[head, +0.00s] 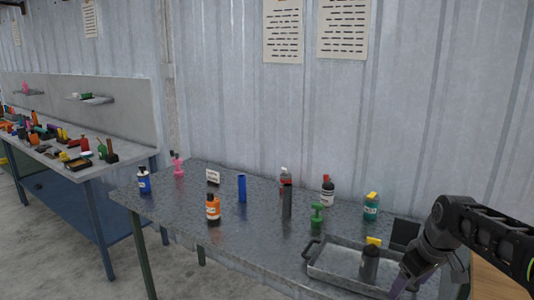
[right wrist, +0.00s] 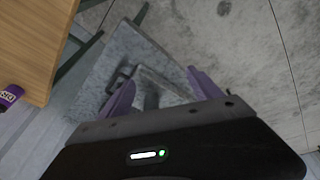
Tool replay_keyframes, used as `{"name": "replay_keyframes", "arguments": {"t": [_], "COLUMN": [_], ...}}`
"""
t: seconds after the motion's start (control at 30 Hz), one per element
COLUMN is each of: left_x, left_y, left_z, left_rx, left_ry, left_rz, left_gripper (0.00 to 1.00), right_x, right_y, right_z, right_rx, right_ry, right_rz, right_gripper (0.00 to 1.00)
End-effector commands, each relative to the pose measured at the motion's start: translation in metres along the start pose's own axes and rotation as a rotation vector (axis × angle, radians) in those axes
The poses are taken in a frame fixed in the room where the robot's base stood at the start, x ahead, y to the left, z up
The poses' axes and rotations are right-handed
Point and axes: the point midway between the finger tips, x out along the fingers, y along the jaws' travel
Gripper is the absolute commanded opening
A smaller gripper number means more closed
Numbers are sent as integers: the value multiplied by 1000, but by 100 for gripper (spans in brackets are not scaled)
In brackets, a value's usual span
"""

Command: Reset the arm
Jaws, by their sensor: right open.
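My right arm comes in from the right in the head view, and its gripper (head: 405,283) is over the right end of the metal table. In the right wrist view the right gripper (right wrist: 160,88) has its two purple fingers wide apart with nothing between them. Below it are the speckled grey table (right wrist: 133,48) and the metal tray, seen from above. In the head view the tray (head: 340,262) holds a dark bottle (head: 369,266) with a yellow top. My left gripper is not in view.
On the table (head: 270,240) stand an orange bottle (head: 213,209), a blue cylinder (head: 242,189), a green spray bottle (head: 317,216), a teal bottle (head: 371,207) and others. A cluttered workbench (head: 95,165) is at left. A wooden surface (right wrist: 30,45) shows in the right wrist view.

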Motion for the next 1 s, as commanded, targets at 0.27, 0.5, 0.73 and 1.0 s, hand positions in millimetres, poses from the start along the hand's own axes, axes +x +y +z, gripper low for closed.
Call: {"name": "replay_keyframes", "arguments": {"t": [0.27, 0.5, 0.73, 1.0], "left_x": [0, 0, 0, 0], "left_y": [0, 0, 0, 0], "left_z": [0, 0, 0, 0], "left_rx": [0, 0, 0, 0], "left_ry": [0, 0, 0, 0], "left_rz": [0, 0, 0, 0], "left_gripper": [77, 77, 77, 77], "right_x": [105, 232, 297, 302], "right_y": [-58, -183, -312, -396], "right_z": [-30, 8, 122, 232], "right_rx": [182, 433, 591, 552], "right_ry": [165, 206, 63, -169], "right_rz": [-70, -214, -302, -364], "right_gripper": [74, 74, 74, 74]}}
